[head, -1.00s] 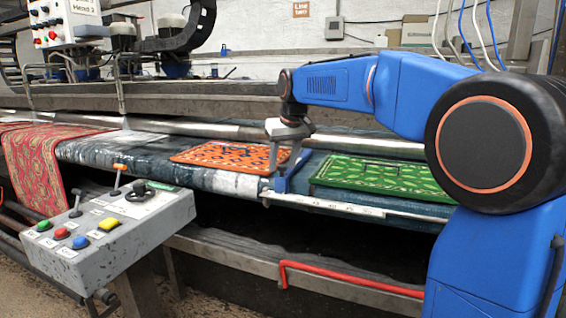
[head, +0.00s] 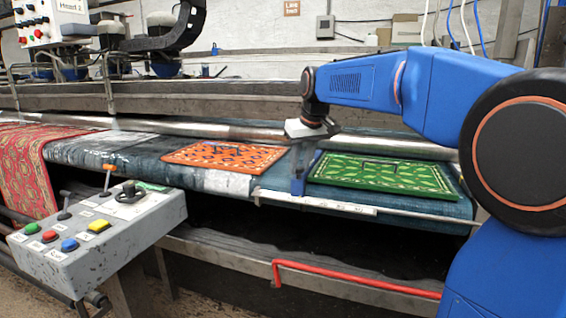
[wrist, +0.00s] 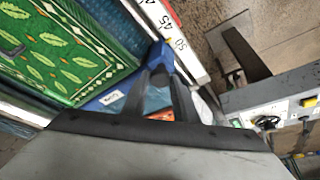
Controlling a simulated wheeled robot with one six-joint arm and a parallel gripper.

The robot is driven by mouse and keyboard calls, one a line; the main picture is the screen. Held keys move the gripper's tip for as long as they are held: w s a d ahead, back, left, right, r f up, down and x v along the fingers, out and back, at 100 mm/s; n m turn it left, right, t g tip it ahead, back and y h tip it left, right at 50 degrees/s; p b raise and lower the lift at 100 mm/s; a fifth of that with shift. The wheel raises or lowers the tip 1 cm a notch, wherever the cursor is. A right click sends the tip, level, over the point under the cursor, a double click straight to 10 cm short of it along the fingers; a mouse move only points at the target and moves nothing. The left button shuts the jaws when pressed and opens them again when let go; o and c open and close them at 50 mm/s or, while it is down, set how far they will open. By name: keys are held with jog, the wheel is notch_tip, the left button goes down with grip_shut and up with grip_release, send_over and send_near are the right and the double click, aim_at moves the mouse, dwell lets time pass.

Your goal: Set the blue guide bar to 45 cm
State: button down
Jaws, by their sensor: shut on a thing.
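The blue guide bar (head: 314,163) lies across the belt between the orange mat (head: 225,155) and the green mat (head: 385,174), close to the green mat's left edge. My gripper (head: 299,176) reaches down onto the bar's front end. In the wrist view, my gripper (wrist: 163,80) is shut on the blue guide bar (wrist: 108,101). The white scale (wrist: 156,16) runs along the belt's front edge. Its 45 and 50 marks show there; the bar's blue front end is near the 50, and the exact reading is unclear.
The grey control box (head: 100,235), with coloured buttons and levers, stands at front left. A red patterned rug (head: 30,165) hangs over the belt's left end. A red bent rail (head: 350,280) runs below the belt. A metal roller (head: 220,131) lies behind the mats.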

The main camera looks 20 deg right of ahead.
jog(key=shift+s+d, duration=0.8)
jog(key=shift+d, duration=0.35)
jog(key=c, duration=1.4)
grip_release()
jog(key=shift+c, duration=0.2)
jog(key=v, duration=1.7)
jog(key=shift+r, duration=0.2)
jog(key=shift+s, duration=0.15)
